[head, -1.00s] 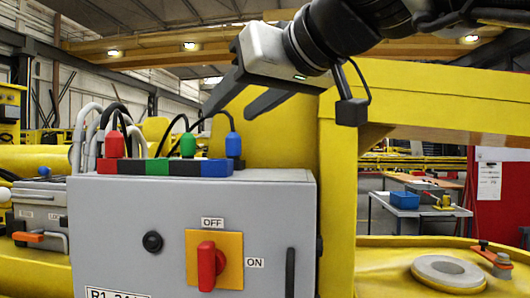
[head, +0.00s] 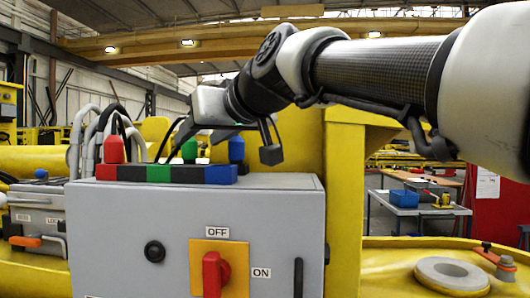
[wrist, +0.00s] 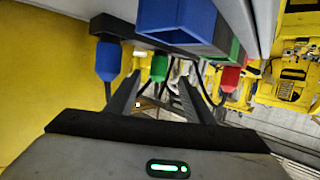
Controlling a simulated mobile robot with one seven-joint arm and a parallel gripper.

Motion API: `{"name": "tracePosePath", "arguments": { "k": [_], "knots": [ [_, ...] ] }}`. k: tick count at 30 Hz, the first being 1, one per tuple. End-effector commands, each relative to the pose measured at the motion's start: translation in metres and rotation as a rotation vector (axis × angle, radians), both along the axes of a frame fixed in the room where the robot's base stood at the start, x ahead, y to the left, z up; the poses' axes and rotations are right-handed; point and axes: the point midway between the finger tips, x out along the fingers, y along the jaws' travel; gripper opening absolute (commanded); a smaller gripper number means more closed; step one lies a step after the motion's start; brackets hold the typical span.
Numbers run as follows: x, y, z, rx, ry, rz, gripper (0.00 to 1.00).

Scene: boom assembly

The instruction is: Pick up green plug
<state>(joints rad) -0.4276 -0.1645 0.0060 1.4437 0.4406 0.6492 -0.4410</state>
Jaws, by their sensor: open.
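No contact is visible. My gripper is open and empty. The green plug's cable trails away between the fingers in the wrist view.
The grey box (head: 140,225) carries a red rotary switch (head: 213,274) on its front. The blue plug (wrist: 108,62) is close beside one finger, and the red plug (wrist: 230,78) is beyond the other. A yellow beam stands right of the box.

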Motion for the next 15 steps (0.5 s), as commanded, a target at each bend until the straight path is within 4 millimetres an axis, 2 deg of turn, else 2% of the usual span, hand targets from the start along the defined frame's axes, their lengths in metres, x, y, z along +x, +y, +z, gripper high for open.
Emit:
{"name": "tracePosePath", "arguments": {
  "k": [9, 15],
  "knots": [
    [0.033, 0.025, -0.009, -0.001, 0.002, 0.002, 0.48],
    [0.040, 0.030, -0.013, 0.000, 0.000, 0.000, 0.48]
  ]
}}
